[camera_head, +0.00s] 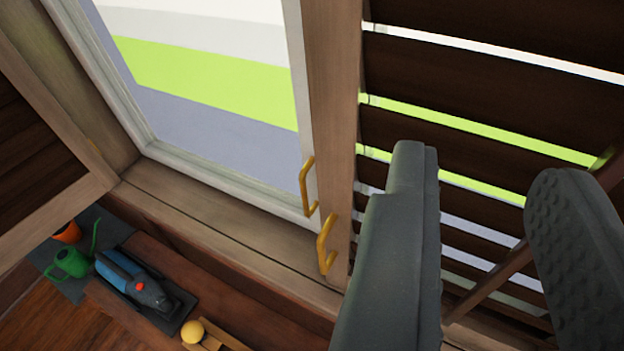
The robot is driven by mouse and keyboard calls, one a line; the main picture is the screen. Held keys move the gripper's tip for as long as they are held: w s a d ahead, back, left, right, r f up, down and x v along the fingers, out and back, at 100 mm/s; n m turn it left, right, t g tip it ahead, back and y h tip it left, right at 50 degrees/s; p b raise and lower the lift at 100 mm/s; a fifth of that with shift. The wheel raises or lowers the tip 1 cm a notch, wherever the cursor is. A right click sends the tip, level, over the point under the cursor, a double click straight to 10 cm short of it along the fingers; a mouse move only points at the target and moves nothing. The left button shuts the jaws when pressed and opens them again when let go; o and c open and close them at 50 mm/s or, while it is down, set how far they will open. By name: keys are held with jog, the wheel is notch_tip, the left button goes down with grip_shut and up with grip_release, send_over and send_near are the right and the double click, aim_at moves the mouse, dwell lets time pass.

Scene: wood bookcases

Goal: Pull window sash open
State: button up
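The window sash (218,196) has a pale frame around a glass pane, with green, white and grey-blue showing through it. A brass handle (306,187) is fixed on the right side of its frame. A second brass handle (325,245) is on the brown wooden stile just right of it and lower. My gripper (480,190) is in the right half of the view, with its two dark grey fingers wide apart and nothing between them. It is to the right of both handles and touches neither. Its left finger covers part of the slatted shutter.
A dark slatted shutter (480,85) fills the right side behind my fingers, with a thin diagonal rod (500,275) across it. A wooden panel (45,130) stands at the left. Below are a green watering can (72,263), an orange pot (67,232), a blue-grey tool (135,280) and a yellow ball (193,331).

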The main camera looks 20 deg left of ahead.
jog(key=w+a+f+t+y+p, duration=0.1)
jog(key=w+a+f, duration=0.35)
jog(key=a, duration=0.25)
jog(key=w+a+f+m+t+y, duration=0.1)
jog(key=w+a+f, duration=0.2)
jog(key=w+a, duration=0.3)
jog(key=w+a+f+y+p, duration=0.1)
jog(key=w+a+f, duration=0.3)
jog(key=a, duration=0.4)
jog(key=m+h, duration=0.3)
jog(key=h, duration=0.7)
send_near(307, 212)
notch_tip(307, 212, up, 5)
jog(key=s+a, duration=0.1)
jog(key=s, duration=0.1)
jog(key=shift+g, duration=0.4)
jog(key=x, duration=0.6)
jog(key=p+x, duration=0.1)
jog(key=x, duration=0.5)
jog(key=shift+w+r, duration=0.2)
jog(key=shift+w, duration=0.25)
